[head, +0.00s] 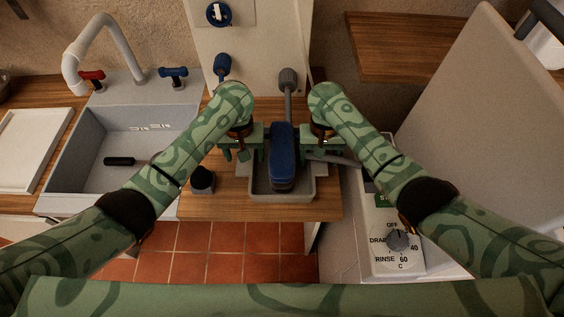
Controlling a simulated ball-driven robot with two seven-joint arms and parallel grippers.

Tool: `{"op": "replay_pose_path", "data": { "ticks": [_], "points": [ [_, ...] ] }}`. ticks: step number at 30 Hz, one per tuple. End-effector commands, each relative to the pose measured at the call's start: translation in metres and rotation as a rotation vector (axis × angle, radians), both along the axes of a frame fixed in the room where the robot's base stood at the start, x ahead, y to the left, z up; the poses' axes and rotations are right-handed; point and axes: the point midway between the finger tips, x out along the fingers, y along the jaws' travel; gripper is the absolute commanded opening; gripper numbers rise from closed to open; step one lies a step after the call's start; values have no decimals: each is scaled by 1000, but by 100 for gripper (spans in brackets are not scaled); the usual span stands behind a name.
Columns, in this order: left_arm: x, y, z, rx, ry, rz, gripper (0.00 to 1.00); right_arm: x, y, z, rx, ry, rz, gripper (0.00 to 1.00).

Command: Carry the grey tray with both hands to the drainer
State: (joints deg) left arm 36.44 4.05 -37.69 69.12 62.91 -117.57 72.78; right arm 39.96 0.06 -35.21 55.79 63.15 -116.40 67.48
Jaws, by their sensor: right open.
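The grey tray (281,198) rests on a wooden counter in the middle of the head view. A long blue object (282,160) stands in or over it and hides part of its inside. My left gripper (243,150) is at the tray's left back side, largely under its own wrist; whether its jaws are apart does not show. My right gripper (312,150) is at the right back side, open; I cannot tell if it touches the tray. A white board (28,150) left of the sink may be the drainer.
A grey sink (90,180) with a dark object (119,161) in it lies left of the counter. A small black knob-like item (203,179) stands left of the tray. A machine with a dial (398,240) and a large raised pale panel (480,110) are at the right.

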Motion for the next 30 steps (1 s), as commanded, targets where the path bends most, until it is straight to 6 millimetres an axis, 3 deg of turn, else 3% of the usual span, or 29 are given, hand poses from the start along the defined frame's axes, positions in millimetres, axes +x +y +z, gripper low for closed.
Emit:
{"op": "replay_pose_path", "data": {
  "ticks": [13,19,30],
  "points": [
    [0,0,-9,1,-1,0,66,-1,0,-9,0,-1,0,66],
    [0,0,-9,0,-1,0,11,-1,0,-8,0,-1,-1,11],
    [0,0,-3,0,-3,0,11,0,0,-3,0,-3,-1,11]
  ]
}}
